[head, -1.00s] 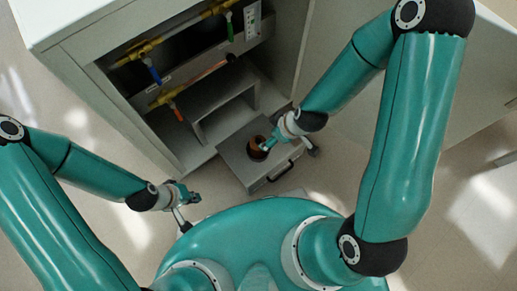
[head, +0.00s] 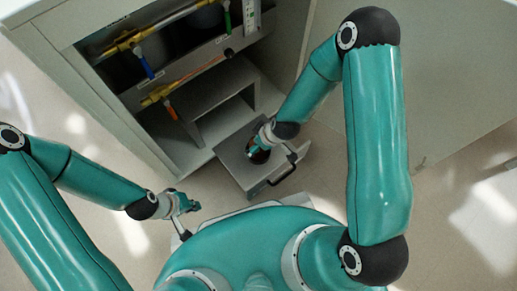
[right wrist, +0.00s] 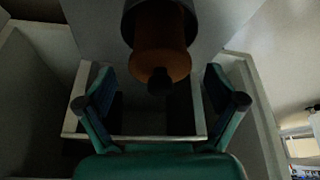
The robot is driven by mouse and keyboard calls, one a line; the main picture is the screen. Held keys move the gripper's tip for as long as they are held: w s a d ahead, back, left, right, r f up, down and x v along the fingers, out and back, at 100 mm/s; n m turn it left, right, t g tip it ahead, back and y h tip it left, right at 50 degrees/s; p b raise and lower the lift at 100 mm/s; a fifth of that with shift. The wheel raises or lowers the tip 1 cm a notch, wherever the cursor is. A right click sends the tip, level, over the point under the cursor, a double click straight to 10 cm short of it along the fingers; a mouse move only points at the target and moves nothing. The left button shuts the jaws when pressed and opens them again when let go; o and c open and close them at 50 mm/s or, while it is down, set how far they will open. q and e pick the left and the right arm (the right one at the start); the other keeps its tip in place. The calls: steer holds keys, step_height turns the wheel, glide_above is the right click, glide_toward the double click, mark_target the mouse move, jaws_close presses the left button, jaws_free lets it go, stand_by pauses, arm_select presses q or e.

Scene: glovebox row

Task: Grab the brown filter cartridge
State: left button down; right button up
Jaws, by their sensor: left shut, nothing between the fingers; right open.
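The brown filter cartridge (head: 259,157) sits at the grey pull-out drawer (head: 236,170) of the cabinet, mostly hidden under my right gripper (head: 258,150) in the head view. In the right wrist view the cartridge (right wrist: 160,48) is a brown cylinder with a dark band and a dark knob. It lies just beyond the fingertips, roughly centred between them. My right gripper (right wrist: 160,103) is open, with nothing held between its fingers. My left gripper (head: 192,206) is shut and empty, left of the drawer and well apart from the cartridge.
The drawer has a dark bar handle (head: 281,170) at its front right. Behind it, the open cabinet holds a grey stand (head: 215,92) and yellow pipes (head: 140,47) with coloured valve handles. An open door panel (head: 400,95) stands at the right. Floor is clear at the left.

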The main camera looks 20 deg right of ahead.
steer(key=shift+x, duration=1.25)
arm_select(q)
steer(key=shift+f, duration=0.6)
arm_select(e)
steer(key=shift+c, duration=0.2)
steer(key=shift+r, duration=0.1)
steer(key=c, duration=1.3)
arm_select(q)
steer(key=shift+r, duration=0.1)
arm_select(e)
steer(key=shift+r, duration=0.15)
